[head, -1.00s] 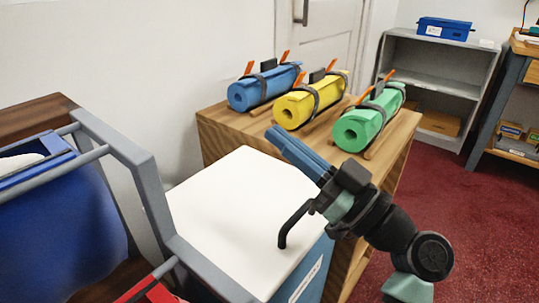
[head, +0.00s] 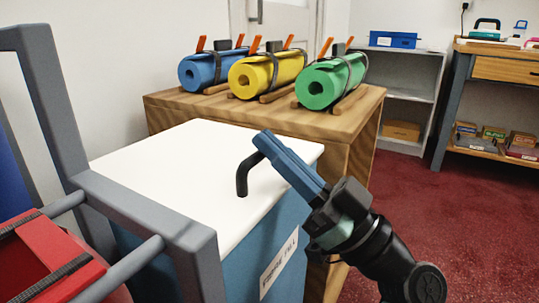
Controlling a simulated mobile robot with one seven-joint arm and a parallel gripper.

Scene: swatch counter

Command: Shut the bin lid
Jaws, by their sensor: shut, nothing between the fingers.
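The bin (head: 268,239) is a blue box with a pale label on its front. Its white lid (head: 165,178) lies flat across the top and looks closed. A dark bent handle (head: 243,178) stands up from the lid near its right side. My gripper (head: 262,137) is shut and empty, its blue fingers pointing up and left. In the picture its tips are just above and right of the handle; I cannot tell whether they touch it.
A wooden cabinet (head: 350,160) behind the bin carries blue, yellow and green rolls (head: 316,88) on cradles. A grey frame with a red bin (head: 42,260) stands at the left. Red carpet (head: 450,220) is open at the right.

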